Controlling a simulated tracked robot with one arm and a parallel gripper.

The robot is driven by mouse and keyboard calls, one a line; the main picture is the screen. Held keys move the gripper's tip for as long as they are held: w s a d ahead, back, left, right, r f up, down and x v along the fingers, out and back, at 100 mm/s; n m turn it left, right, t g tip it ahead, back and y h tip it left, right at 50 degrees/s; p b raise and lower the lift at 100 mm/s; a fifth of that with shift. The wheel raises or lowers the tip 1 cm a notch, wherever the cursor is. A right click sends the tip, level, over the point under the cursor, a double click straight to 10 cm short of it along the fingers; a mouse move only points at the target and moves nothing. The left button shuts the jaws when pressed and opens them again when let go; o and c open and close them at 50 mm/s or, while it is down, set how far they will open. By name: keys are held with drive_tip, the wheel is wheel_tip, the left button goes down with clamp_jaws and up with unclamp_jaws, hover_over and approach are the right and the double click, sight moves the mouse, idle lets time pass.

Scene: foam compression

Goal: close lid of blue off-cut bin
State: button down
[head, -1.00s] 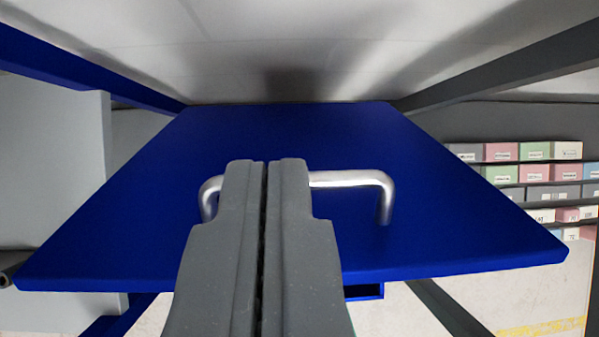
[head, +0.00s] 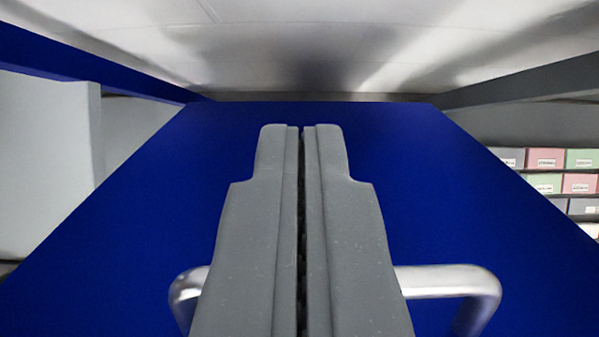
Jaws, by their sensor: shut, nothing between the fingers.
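The blue lid (head: 440,200) fills the middle and lower part of the head view as a flat panel narrowing towards the top. A silver bar handle (head: 445,281) is fixed on it, low in the picture, with its middle hidden behind my gripper. My gripper (head: 302,130) is shut and empty. Its fingers lie in front of the lid, with the fingertips reaching above the handle in the picture. I cannot tell whether the fingers touch the lid. The rest of the bin is not in view.
A blue beam (head: 90,65) runs along the upper left and a dark grey beam (head: 520,83) along the upper right. A pale grey panel (head: 45,165) stands at left. Shelves with several coloured labelled boxes (head: 545,158) are at right.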

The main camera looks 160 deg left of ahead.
drive_tip(key=shift+s+a+f, duration=0.15)
drive_tip(key=shift+s+a, duration=0.05)
drive_tip(key=shift+s, duration=0.5)
drive_tip(key=shift+s+a+f, duration=0.15)
drive_tip(key=shift+s, duration=0.5)
drive_tip(key=shift+a, duration=0.1)
